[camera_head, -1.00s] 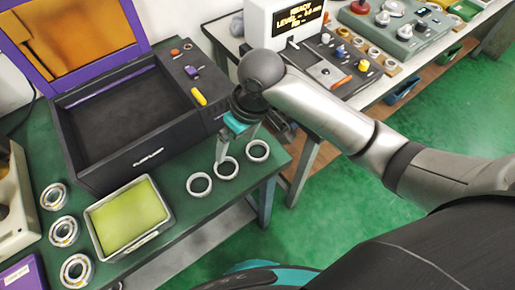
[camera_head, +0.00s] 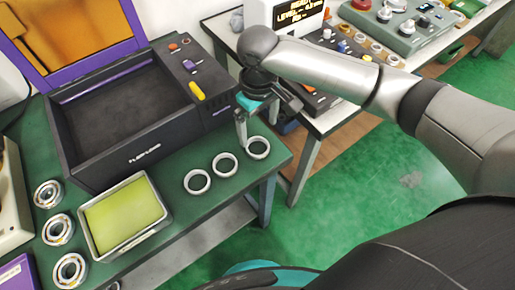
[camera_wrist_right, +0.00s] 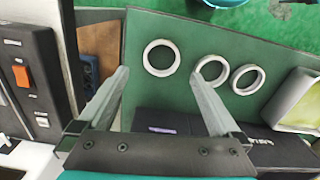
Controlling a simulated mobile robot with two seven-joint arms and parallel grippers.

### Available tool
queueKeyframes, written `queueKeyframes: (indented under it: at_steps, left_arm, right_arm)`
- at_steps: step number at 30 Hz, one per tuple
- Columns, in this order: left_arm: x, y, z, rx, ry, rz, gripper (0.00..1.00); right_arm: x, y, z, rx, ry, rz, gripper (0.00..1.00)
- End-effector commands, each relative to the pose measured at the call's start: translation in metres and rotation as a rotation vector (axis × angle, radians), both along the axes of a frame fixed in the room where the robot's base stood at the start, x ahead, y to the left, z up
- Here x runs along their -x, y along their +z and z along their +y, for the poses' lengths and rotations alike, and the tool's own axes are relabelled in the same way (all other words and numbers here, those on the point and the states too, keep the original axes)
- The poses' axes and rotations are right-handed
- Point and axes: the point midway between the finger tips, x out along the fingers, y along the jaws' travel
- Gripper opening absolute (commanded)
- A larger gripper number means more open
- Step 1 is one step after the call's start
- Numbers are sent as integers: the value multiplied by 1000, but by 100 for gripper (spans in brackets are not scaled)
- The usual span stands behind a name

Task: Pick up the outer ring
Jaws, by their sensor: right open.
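Three plain pale outer rings lie in a row on the green table: a left ring (camera_head: 197,191), a middle ring (camera_head: 224,175) and a right ring (camera_head: 258,157) near the table's right corner. My right gripper (camera_head: 243,132) is open and empty, above the table just behind the right ring. In the wrist view, the right ring (camera_wrist_right: 161,74) shows between and beyond the open fingers of my right gripper (camera_wrist_right: 160,76). One finger partly covers the middle ring (camera_wrist_right: 222,66) there; the left ring (camera_wrist_right: 248,91) is clear of the fingers. My left gripper is not in view.
A black open machine with a purple-edged lid (camera_head: 150,165) stands behind the rings. A metal tray with a yellow-green pad (camera_head: 165,222) and several ball bearings (camera_head: 58,242) lie to the left. A second table with control panels (camera_head: 345,112) stands beyond a gap at the right.

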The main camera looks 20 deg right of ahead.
Motion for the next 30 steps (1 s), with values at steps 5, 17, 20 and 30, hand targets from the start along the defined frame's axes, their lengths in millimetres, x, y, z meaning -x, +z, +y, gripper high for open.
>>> queueKeyframes:
  at_steps: [5, 17, 20, 30]
  left_arm:
    - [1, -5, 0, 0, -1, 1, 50]
    - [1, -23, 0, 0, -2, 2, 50]
    - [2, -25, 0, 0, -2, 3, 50]
    - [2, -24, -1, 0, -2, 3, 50]
  right_arm:
    - [0, -14, 0, -1, 1, 0, 100]
    - [1, -61, 2, 0, 2, 0, 100]
    - [1, -67, 2, 0, 2, -1, 100]
    - [1, -65, 2, -1, 2, -3, 82]
